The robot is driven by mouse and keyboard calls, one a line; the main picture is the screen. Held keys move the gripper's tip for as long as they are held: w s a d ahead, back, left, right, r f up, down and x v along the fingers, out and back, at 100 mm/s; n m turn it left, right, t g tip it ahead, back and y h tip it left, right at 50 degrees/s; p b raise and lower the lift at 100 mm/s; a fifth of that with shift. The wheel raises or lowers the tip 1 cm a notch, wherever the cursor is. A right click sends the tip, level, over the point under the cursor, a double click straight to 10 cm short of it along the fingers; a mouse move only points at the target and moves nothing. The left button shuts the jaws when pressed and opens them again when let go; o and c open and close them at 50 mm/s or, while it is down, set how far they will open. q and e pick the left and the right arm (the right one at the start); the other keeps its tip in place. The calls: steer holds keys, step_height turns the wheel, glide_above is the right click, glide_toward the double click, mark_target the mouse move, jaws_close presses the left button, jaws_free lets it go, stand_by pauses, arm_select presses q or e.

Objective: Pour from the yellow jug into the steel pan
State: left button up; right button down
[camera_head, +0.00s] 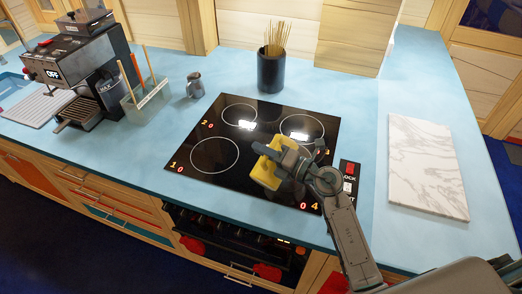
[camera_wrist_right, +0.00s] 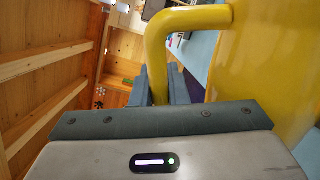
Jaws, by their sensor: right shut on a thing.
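The yellow jug (camera_head: 265,174) is over the right front part of the black cooktop in the head view. My right gripper (camera_head: 284,156) is shut on its handle. In the right wrist view, the yellow handle (camera_wrist_right: 158,50) passes between the grey fingers, and the jug's body (camera_wrist_right: 262,70) fills the right side. The jug's mouth and contents are hidden, and I cannot tell its exact tilt. I see no steel pan in either view; the jug and gripper cover part of the cooktop. My left gripper is not in view.
The cooktop (camera_head: 214,155) has bare marked rings. A dark utensil pot (camera_head: 271,73) stands behind it, a small metal pitcher (camera_head: 195,86) behind left. A coffee machine (camera_head: 82,66) is at the left. A marble board (camera_head: 424,165) lies at the right.

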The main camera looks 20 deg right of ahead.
steer(key=shift+w+d+f+m, duration=0.3)
steer(key=shift+w+d+m, duration=0.3)
steer(key=shift+m, duration=0.3)
steer(key=shift+w+d+f+m, duration=0.3)
steer(key=shift+w+d+m, duration=0.25)
steer(key=shift+m, duration=0.35)
steer(key=shift+w+d+r+m, duration=0.6)
steer(key=shift+d+m, duration=0.15)
steer(key=shift+m, duration=0.15)
steer(key=shift+r, duration=0.1)
steer(key=shift+r+n, duration=1.8)
steer(key=shift+r, duration=0.1)
step_height(320, 180, up, 12)
